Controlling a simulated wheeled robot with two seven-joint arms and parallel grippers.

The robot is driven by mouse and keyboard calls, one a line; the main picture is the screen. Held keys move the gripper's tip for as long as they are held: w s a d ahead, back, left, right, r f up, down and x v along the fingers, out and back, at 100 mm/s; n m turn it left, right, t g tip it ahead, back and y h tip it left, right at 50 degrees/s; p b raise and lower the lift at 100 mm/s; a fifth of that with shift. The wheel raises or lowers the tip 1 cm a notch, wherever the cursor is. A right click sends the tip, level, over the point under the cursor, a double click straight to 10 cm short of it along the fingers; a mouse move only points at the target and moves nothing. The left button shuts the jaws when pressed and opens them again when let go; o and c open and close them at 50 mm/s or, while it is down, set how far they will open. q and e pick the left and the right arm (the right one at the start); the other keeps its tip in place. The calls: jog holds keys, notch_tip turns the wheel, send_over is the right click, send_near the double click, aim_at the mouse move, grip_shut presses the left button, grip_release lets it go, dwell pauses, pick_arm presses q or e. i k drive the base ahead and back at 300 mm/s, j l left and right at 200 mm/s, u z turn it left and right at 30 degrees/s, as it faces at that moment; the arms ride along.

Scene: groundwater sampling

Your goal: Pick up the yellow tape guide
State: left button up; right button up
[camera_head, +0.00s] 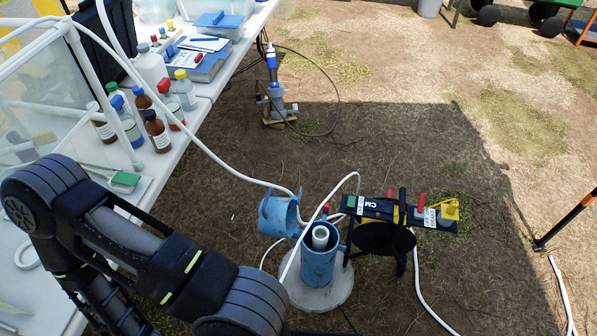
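A small yellow piece that looks like the tape guide (450,209) sits at the right end of a dark bar marked "CM" (372,207), beside a white label. The bar lies across the top of a black reel (384,238) on a stand, right of a blue well casing (318,262). My black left arm comes in from the left and crosses the lower left, well short of the yellow piece. Its gripper is out of view. My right arm and gripper do not show.
The blue casing's lid (277,214) stands open, with a white pipe (320,237) inside, on a round concrete pad (318,291). White hoses run around the casing and reel. A white table (187,137) with bottles is at left. Bare ground lies behind the reel.

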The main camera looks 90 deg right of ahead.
aim_at(450, 211)
jog(key=z, duration=4.2)
jog(key=i+l+z, duration=0.15)
jog(key=i+l, duration=0.4)
jog(key=l, duration=0.2)
jog(key=i+l+z, duration=0.15)
jog(key=i+l, duration=0.45)
